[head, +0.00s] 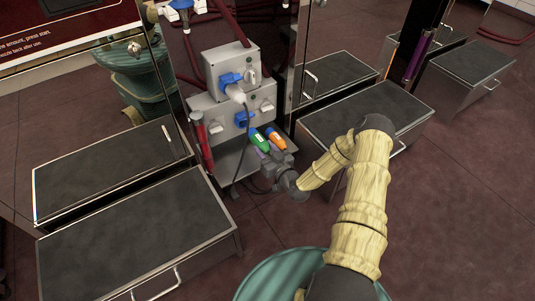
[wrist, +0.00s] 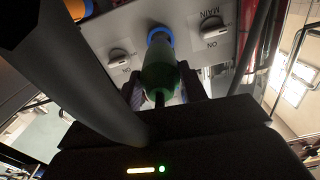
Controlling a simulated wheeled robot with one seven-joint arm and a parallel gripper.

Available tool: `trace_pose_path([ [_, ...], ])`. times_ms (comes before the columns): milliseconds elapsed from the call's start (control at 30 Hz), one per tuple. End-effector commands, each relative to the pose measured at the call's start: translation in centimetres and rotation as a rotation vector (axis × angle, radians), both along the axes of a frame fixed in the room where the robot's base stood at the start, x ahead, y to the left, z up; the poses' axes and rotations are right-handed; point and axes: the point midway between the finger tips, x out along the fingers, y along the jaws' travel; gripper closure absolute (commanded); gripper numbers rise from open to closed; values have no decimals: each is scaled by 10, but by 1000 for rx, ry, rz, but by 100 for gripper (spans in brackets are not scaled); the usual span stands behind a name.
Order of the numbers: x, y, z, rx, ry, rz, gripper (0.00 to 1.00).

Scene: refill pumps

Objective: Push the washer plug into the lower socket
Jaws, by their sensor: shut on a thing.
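A grey box on the panel carries two blue sockets. The upper socket (head: 231,80) has a white plug (head: 236,93) in it, with a dark cable hanging down. The lower socket (head: 242,119) faces my gripper (head: 267,160). My gripper is shut on a green plug (head: 260,141), which also shows between the fingers in the wrist view (wrist: 160,72). The green plug's front points at a blue socket ring (wrist: 158,35) and is very close to it. I cannot tell whether its front is inside the ring.
An orange plug (head: 275,139) is just right of the green one. Rotary knobs, one marked MAIN (wrist: 210,27), flank the socket. A red cylinder (head: 199,133) stands left of the box. Grey-topped metal cabinets (head: 135,240) stand left and right (head: 365,115). Dark tiled floor is open at right.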

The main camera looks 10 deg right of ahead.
Motion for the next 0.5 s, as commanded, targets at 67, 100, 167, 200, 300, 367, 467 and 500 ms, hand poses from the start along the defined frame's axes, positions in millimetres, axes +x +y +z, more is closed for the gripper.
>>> trace_pose_path([
  [67,5,2,0,0,-4,1,94],
  [100,8,3,0,1,-4,1,94],
  [167,12,4,0,0,-3,1,94],
  [200,14,5,0,0,-3,1,94],
  [300,20,7,0,0,-3,2,94],
  [367,24,9,0,0,-3,2,94],
  [467,30,11,0,0,-3,2,94],
  [500,32,12,1,0,-3,2,94],
])
